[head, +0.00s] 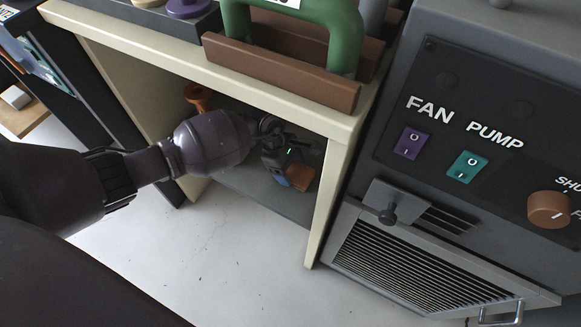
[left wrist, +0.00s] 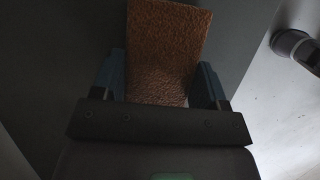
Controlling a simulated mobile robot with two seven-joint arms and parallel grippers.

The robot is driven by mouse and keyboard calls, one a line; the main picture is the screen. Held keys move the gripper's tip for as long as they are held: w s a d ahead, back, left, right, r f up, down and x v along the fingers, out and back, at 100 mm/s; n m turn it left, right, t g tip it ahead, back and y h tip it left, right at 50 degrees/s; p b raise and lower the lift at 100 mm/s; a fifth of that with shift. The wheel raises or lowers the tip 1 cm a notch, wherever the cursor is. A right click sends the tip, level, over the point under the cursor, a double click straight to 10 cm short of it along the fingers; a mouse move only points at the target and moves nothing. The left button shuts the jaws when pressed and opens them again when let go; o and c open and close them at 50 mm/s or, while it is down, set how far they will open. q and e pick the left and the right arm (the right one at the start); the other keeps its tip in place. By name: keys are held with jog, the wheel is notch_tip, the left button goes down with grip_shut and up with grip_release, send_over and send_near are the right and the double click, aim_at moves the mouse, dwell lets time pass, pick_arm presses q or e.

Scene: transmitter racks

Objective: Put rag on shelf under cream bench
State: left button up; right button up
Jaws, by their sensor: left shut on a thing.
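The cream bench (head: 150,46) stands in the middle of the head view, with a dark grey shelf (head: 262,193) under its top. My left arm reaches from the left into the space under the bench. My left gripper (head: 286,173) is just above the shelf, shut on the orange-brown rag (head: 302,177). In the left wrist view the rag (left wrist: 168,35) sits between the two blue-grey fingers and extends beyond them. I cannot tell whether the rag touches the shelf. My right gripper is in neither view.
An orange-brown object (head: 198,95) stands under the bench at the left. A brown tray (head: 280,72) with a green-handled object (head: 342,35) is on the bench top. A grey cabinet (head: 440,90) with switches stands close at the right. White floor is open in front.

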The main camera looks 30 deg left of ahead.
pick_arm(q)
jog(key=shift+f, duration=0.25)
jog(key=o, duration=0.9)
jog(key=shift+r, duration=0.1)
jog(key=shift+r, duration=0.15)
jog(key=p+v, duration=0.4)
jog(key=v, duration=0.8)
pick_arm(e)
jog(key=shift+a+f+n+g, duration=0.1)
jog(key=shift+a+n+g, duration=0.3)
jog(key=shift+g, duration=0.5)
